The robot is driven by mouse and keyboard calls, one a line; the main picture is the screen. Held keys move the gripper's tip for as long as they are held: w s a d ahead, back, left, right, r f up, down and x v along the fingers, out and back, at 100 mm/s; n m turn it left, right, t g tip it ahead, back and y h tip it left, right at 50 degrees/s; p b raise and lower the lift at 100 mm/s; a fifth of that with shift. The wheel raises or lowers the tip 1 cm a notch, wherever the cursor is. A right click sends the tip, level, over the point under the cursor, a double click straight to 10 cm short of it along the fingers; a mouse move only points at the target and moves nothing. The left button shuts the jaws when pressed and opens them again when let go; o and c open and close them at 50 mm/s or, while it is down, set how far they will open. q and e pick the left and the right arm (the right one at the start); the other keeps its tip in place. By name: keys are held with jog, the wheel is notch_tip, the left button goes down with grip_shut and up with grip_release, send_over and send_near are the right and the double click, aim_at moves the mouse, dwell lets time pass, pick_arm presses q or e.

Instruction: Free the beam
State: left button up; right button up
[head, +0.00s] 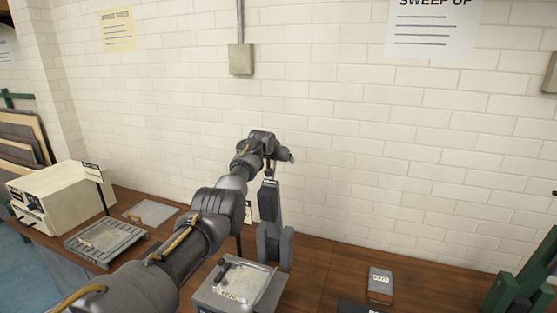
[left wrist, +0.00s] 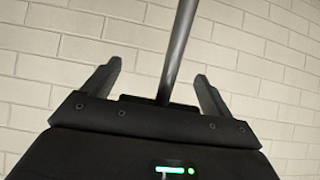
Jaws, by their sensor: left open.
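My left arm comes in from the left, and its gripper (head: 284,155) is near the wall, above a dark grey upright piece (head: 269,203). That piece stands in a grey bracket (head: 274,245) on the bench; I cannot tell whether it is the beam. In the left wrist view my gripper (left wrist: 160,85) has its fingers wide apart. A grey rod or pipe (left wrist: 178,45) shows between them; I cannot tell whether it is near the fingers or on the wall behind. My right gripper is not in view.
A cream machine (head: 62,196) stands left. A green frame (head: 525,277) stands right. A brick wall (head: 350,160) closes the back.

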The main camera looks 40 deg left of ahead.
pick_arm(q)
jog(key=b+v, duration=0.6)
jog(key=v, duration=0.4)
jog(key=shift+s, duration=0.25)
jog(key=shift+r, duration=0.1)
